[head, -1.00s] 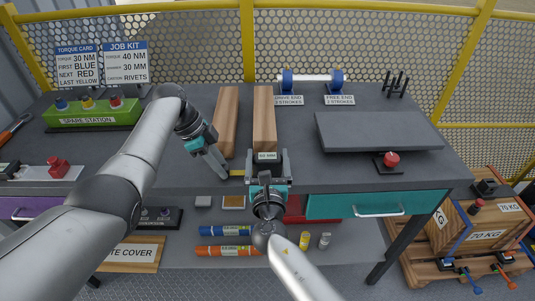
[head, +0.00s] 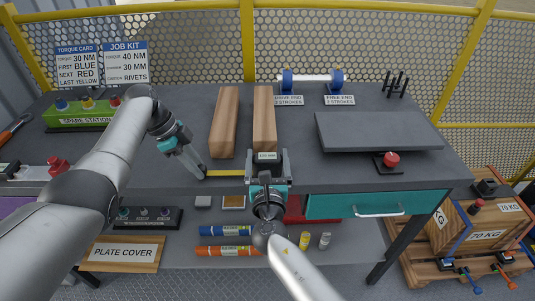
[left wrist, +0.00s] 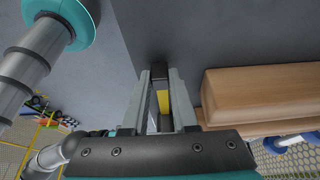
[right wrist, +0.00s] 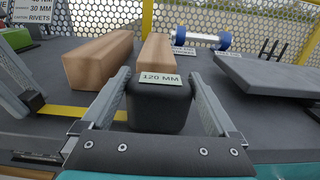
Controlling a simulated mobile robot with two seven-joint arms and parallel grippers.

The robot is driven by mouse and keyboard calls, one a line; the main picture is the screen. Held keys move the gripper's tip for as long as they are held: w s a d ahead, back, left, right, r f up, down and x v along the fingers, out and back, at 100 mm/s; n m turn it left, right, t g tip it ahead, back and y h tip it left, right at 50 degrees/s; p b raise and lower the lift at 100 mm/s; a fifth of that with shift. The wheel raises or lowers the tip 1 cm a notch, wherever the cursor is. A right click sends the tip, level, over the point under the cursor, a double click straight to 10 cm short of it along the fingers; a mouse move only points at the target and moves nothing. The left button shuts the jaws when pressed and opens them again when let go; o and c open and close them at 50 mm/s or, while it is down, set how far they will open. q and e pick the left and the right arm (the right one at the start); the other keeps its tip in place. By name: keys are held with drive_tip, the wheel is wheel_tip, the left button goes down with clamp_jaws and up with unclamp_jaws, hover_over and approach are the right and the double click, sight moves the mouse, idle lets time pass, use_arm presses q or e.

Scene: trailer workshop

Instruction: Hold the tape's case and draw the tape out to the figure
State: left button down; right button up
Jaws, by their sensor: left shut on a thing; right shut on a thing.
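The dark tape case (right wrist: 158,112) sits between the fingers of my right gripper (right wrist: 163,100), which is shut on it; it also shows in the head view (head: 265,167). A label on top (right wrist: 160,78) reads 120 MM. The yellow tape (head: 226,173) runs left from the case, straight along the bench front, to my left gripper (head: 203,176). My left gripper is shut on the tape's end; in the left wrist view the yellow tape (left wrist: 163,103) shows between its fingers. The job kit card (head: 126,63) reads 40 NM, 30 MM and rivets.
Two wooden blocks, left (head: 224,122) and right (head: 264,118), stand just behind the tape. A grey plate (head: 378,132) and a red button (head: 391,159) are to the right. A teal drawer (head: 330,205) is below.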

sight(237, 177)
use_arm(q)
drive_tip(key=shift+a, duration=4.1)
drive_tip(key=shift+s, duration=0.1)
use_arm(e)
drive_tip(key=shift+d, duration=0.15)
use_arm(q)
drive_tip(key=shift+d, duration=0.1)
drive_tip(key=shift+s+d, duration=0.1)
drive_tip(key=shift+d, duration=8.9)
drive_tip(key=c, duration=0.6)
unclamp_jaws()
drive_tip(key=shift+a+r, duration=0.1)
